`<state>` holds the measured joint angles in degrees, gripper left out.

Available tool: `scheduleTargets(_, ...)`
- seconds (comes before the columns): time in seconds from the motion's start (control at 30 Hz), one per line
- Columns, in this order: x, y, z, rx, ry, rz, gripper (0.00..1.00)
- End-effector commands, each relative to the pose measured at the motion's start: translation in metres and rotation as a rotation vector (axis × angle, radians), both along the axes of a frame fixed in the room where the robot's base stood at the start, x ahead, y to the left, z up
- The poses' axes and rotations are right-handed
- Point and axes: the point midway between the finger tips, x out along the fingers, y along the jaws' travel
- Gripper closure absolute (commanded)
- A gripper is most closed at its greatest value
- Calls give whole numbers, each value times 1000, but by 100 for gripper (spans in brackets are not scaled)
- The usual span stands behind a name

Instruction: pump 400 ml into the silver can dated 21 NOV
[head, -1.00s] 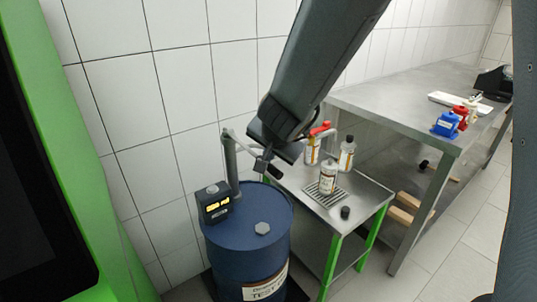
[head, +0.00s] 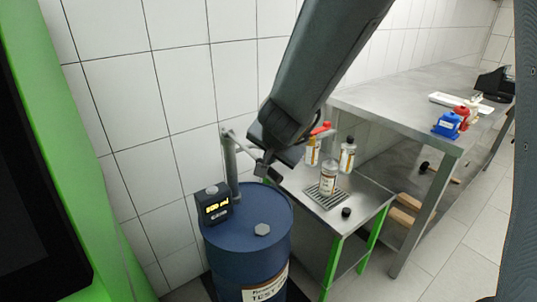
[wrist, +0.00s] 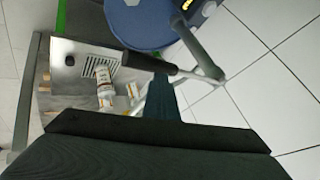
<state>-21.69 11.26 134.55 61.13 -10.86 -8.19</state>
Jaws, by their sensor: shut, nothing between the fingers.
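A can with a white and orange label (head: 328,178) stands upright on the drain grate of the small steel table; it also shows in the wrist view (wrist: 104,88). Its date is too small to read. The pump (head: 232,165) stands on the blue drum (head: 250,225), and its box display (head: 216,208) shows yellow digits ending in "ml", too blurred to read surely. The pump's lever with a dark grip (wrist: 150,62) crosses the wrist view. My gripper (head: 264,168) is shut and empty at the lever; contact is unclear.
Two more labelled containers, one with a red top (head: 312,152) and one with a black cap (head: 347,155), stand behind the can. A loose black cap (head: 346,212) lies near the table's front. A steel bench (head: 400,100) with blue and red items stands at right.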

Motion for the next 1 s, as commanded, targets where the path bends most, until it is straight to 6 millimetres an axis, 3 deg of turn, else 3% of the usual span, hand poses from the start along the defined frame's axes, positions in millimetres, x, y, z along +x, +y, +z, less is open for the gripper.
scheduleTargets(1.0,-1,-1,-12,0,1,-1,100)
